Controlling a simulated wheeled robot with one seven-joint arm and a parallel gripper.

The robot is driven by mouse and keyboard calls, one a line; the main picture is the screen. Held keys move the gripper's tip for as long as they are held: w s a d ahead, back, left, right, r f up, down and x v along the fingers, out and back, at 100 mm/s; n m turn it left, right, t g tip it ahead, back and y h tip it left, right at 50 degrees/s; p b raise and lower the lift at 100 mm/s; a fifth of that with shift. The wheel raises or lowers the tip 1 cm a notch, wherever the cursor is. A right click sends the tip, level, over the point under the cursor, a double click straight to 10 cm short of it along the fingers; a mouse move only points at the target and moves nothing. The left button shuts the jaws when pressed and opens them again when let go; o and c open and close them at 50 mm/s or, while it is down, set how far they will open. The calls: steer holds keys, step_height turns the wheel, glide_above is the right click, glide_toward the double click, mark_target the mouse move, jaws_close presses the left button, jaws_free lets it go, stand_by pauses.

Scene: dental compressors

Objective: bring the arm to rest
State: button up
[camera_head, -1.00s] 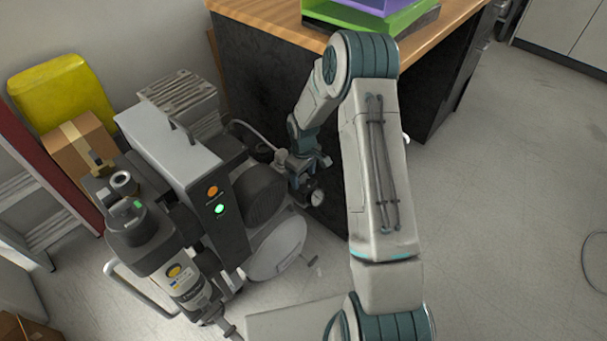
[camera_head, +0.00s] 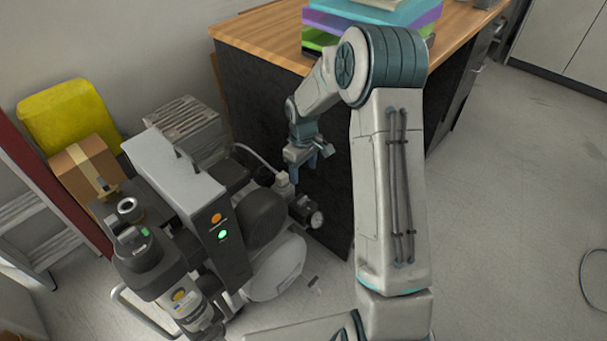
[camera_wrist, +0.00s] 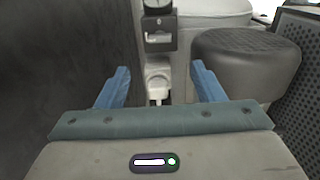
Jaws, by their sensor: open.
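My gripper (camera_head: 309,165) hangs in front of the black side of the desk, above the right end of the dental compressor (camera_head: 187,160). In the wrist view its two blue fingers (camera_wrist: 159,88) stand wide apart with nothing between them. Beyond the fingertips is a pale fitting with a round gauge (camera_wrist: 158,5); the gauge also shows in the head view (camera_head: 315,219), below my gripper. The gripper is apart from the compressor. A green light (camera_head: 223,235) and an orange light show on the compressor's panel.
The wooden-topped desk (camera_head: 262,35) with stacked coloured trays (camera_head: 428,22) stands close behind my arm. A cardboard box (camera_head: 88,170), a yellow container (camera_head: 68,115) and a ladder (camera_head: 40,225) are at the left. The floor at the right is clear except for a cable (camera_head: 588,285).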

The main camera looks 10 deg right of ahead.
steer(key=shift+r, duration=0.1)
stand_by(0.5)
steer(key=s+r+m+p, duration=0.1)
steer(key=s+r+p, duration=0.3)
steer(key=r, duration=0.4)
steer(key=s+r+m+t+p, duration=0.1)
steer(key=s+r+p, duration=0.25)
steer(key=r, duration=0.55)
steer(key=s+r+m+p, duration=0.1)
steer(key=s+r+p, duration=0.25)
steer(key=r, duration=0.45)
steer(key=s+r+m+t+p, duration=0.1)
steer(key=s+r+m+p, duration=0.3)
steer(key=s+r+p, duration=0.5)
steer(key=s+r, duration=0.6)
steer(key=s, duration=0.2)
steer(key=shift+d+r+m+t+p, duration=0.2)
steer(key=shift+r+m+t+p, duration=0.1)
steer(key=shift+t, duration=0.1)
steer(key=shift+d, duration=0.1)
